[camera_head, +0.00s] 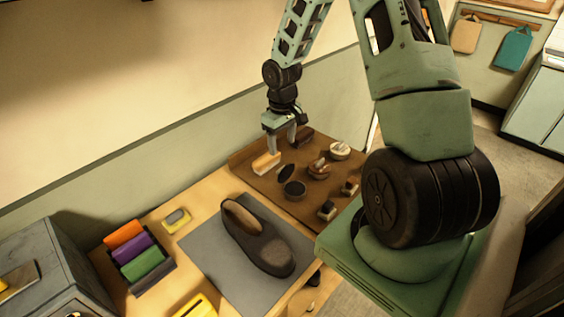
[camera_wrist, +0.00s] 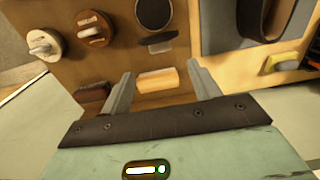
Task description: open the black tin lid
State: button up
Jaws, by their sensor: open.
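The black tin (camera_head: 294,189) sits on the brown board, and its dark round opening also shows in the wrist view (camera_wrist: 153,12). Its black lid (camera_head: 286,172) appears tilted up at the tin's far side, off the opening; it shows nearly edge-on in the wrist view (camera_wrist: 160,40). Whether the lid still touches the tin I cannot tell. My gripper (camera_head: 282,147) is open, apart from the lid, over the board's far edge. In the wrist view, a pale wooden block (camera_wrist: 158,80) shows between the fingers; no grip on it is visible.
On the brown board (camera_head: 250,158) stand a brown tin (camera_head: 318,169), a white-topped tin (camera_head: 340,150) and several brushes. A dark shoe (camera_head: 258,238) lies on a grey mat (camera_head: 205,262) to the left. The wall rises close behind the board.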

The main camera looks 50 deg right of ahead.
aim_at(283, 171)
notch_tip(283, 171, down, 9)
jog(key=shift+f+p, duration=0.15)
jog(key=shift+p, duration=0.7)
